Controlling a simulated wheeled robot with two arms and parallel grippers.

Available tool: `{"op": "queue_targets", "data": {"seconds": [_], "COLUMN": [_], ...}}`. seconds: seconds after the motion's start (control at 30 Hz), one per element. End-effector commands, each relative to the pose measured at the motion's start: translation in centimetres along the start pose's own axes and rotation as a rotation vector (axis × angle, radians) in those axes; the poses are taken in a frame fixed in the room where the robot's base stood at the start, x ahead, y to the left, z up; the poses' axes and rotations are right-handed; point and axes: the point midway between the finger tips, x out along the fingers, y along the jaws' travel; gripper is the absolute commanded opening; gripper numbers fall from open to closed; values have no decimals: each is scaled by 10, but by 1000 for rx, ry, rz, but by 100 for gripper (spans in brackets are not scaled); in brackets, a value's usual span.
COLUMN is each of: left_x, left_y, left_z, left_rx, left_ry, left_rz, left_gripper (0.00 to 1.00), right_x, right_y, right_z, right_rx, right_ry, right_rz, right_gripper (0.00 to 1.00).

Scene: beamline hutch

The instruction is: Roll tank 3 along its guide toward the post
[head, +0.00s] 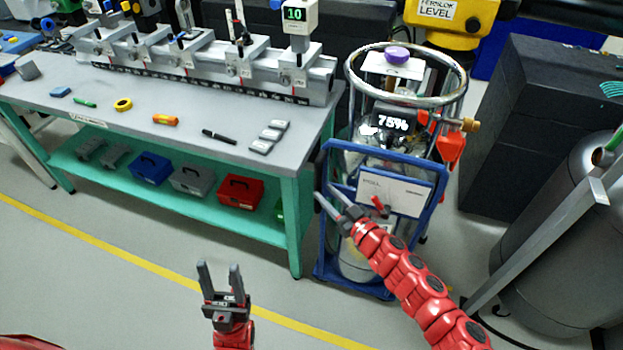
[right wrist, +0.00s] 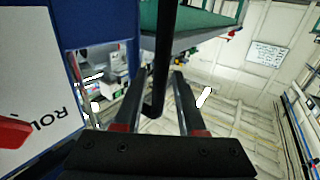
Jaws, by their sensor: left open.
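A steel tank (head: 354,262) with a round top ring, purple cap and 75% display stands in a blue wheeled frame (head: 330,245) at centre right. A white sign (head: 392,193) on the frame begins "ROLL"; it also shows in the right wrist view (right wrist: 45,75). No number 3 is legible. My right gripper (head: 328,198) is at the frame's left side, fingers apart. In the right wrist view a black bent bar (right wrist: 163,60) runs between its fingers; contact cannot be told. My left gripper (head: 219,266) is open and empty over the floor. I cannot identify the guide or post.
A workbench (head: 230,165) with a rail instrument, small tools and a lower shelf of boxes stands left of the tank. A grey cylinder (head: 560,255), a slanted metal bar (head: 540,245) and a black cabinet (head: 540,110) are right. Floor before the bench is clear.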

Motion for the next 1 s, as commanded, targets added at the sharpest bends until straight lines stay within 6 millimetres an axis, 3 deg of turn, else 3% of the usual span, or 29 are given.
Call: {"op": "queue_targets", "data": {"seconds": [0.2,0.4,0.87,0.9,1.0], "left_x": [3,4,4,4,4], "left_y": [0,0,0,0,0], "left_z": [0,-1,-1,-1,-1], "left_rx": [0,0,0,0,0], "left_ry": [0,0,0,0,0], "left_rz": [0,0,0,0,0], "left_gripper": [50,50,50,50,50], "right_x": [42,63,73,73,73], "right_y": [-1,-1,-1,-1,-1], "right_z": [-2,-2,0,0,0], "right_rx": [0,0,1,0,0], "right_ry": [3,2,1,1,1], "right_rz": [-2,-1,-2,-2,-2], "right_gripper": [39,39,39,38,20]}}
